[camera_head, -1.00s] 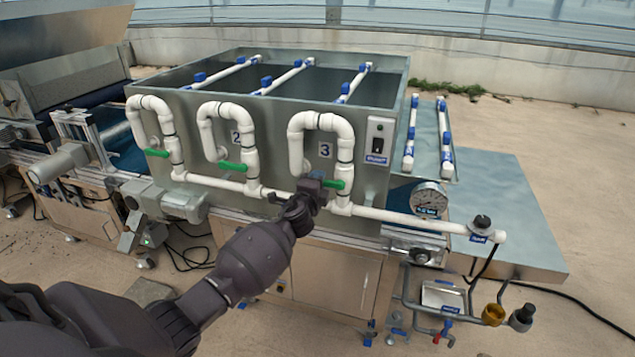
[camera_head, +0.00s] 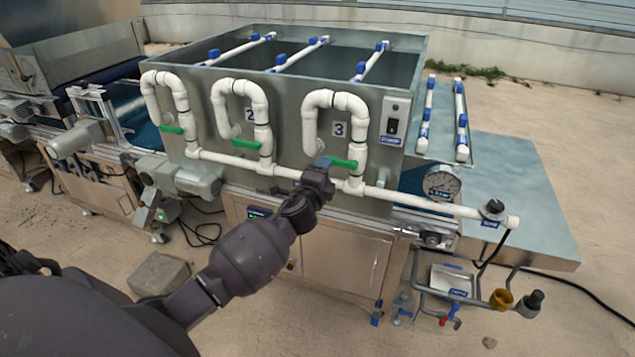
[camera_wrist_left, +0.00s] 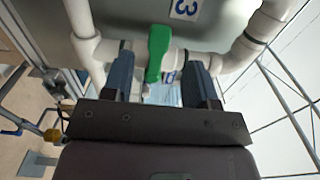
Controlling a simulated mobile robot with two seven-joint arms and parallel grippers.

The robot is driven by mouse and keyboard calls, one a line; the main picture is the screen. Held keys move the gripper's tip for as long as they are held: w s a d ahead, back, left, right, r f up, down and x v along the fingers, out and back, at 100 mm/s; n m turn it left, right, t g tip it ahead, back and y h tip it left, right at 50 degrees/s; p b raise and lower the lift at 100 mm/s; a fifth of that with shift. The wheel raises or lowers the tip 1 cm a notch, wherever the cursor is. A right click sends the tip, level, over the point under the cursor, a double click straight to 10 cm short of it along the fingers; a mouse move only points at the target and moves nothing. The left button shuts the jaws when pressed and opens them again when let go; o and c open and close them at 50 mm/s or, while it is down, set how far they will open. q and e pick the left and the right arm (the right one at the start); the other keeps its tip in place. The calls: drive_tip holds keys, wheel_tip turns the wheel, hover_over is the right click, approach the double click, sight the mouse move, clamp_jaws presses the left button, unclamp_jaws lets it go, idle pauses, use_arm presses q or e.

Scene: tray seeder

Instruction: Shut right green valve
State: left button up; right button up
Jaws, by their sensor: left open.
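The right green valve (camera_head: 342,164) is a green lever handle on the white pipe loop beside the label 3. In the head view it lies roughly level, its left end close to my left gripper (camera_head: 320,172). In the left wrist view the green handle (camera_wrist_left: 158,50) shows between the two blue-grey fingers of my left gripper (camera_wrist_left: 160,75). The fingers are open, with a gap on each side of the handle. Whether any finger touches it is not clear. My right gripper is not in view.
A middle green valve (camera_head: 247,144) and a left green valve (camera_head: 172,129) sit on similar pipe loops. A pressure gauge (camera_head: 441,183) and a pump switch (camera_head: 394,120) are to the right. A horizontal white pipe (camera_head: 430,204) runs below the valves.

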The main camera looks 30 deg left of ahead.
use_arm(q)
drive_tip(key=v, duration=0.4)
drive_tip(key=shift+s+d, duration=0.1)
drive_tip(key=shift+s, duration=0.2)
idle(0.4)
drive_tip(key=s+d+f+n+g+h, duration=0.2)
drive_tip(key=s+d+f+n+h, duration=0.2)
drive_tip(key=s+d+f+n, duration=0.4)
drive_tip(key=s+f+n+g, duration=0.2)
drive_tip(key=s+f, duration=0.4)
drive_tip(key=s, duration=0.4)
drive_tip(key=s+d+f+n+g+b, duration=0.1)
drive_tip(key=s+f+n+g, duration=0.1)
drive_tip(key=s+f+n, duration=0.2)
drive_tip(key=shift+s+f, duration=1.45)
drive_tip(key=shift+s, duration=1.75)
